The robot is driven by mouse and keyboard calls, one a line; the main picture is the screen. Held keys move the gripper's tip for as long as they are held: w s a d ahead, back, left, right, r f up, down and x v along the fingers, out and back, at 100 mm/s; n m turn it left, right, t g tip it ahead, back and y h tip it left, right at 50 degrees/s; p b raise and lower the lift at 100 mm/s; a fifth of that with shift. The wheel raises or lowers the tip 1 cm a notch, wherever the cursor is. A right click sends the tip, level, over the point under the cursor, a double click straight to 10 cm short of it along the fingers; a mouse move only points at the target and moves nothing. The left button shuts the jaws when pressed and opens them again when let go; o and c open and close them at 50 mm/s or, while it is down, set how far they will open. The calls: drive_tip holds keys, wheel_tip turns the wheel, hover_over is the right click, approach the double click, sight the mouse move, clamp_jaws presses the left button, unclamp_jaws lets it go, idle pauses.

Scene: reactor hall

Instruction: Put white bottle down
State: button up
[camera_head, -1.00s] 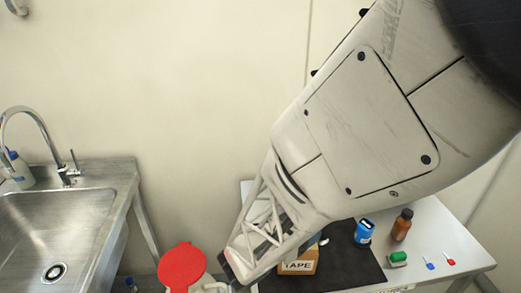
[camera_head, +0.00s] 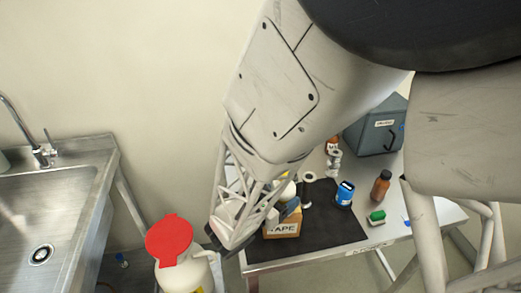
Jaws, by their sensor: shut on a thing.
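The white bottle (camera_head: 187,276) is a pale jug with a wide red lid (camera_head: 169,238) and a side handle, at the bottom of the head view. A bit of yellow shows low on its body, and its base is cut off by the frame edge. My gripper (camera_head: 217,244) points down at the bottle's right side, shut on it at the handle. The exact grip is partly hidden by the fingers. The bottle is left of the table's front corner, and what lies beneath it is out of view.
A steel sink (camera_head: 85,185) stands at left. The table at right has a black mat (camera_head: 335,225), a TAPE box (camera_head: 282,224), a blue container (camera_head: 345,194), a brown bottle (camera_head: 381,186), a green-and-white block (camera_head: 377,218) and a grey case (camera_head: 375,132).

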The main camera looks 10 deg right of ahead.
drive_tip(key=shift+f, duration=0.15)
drive_tip(key=o, duration=1.1)
drive_tip(key=shift+a, duration=0.1)
drive_tip(key=v, duration=1.1)
drive_tip(key=shift+s+a, duration=0.2)
drive_tip(key=shift+a, duration=0.15)
idle(0.8)
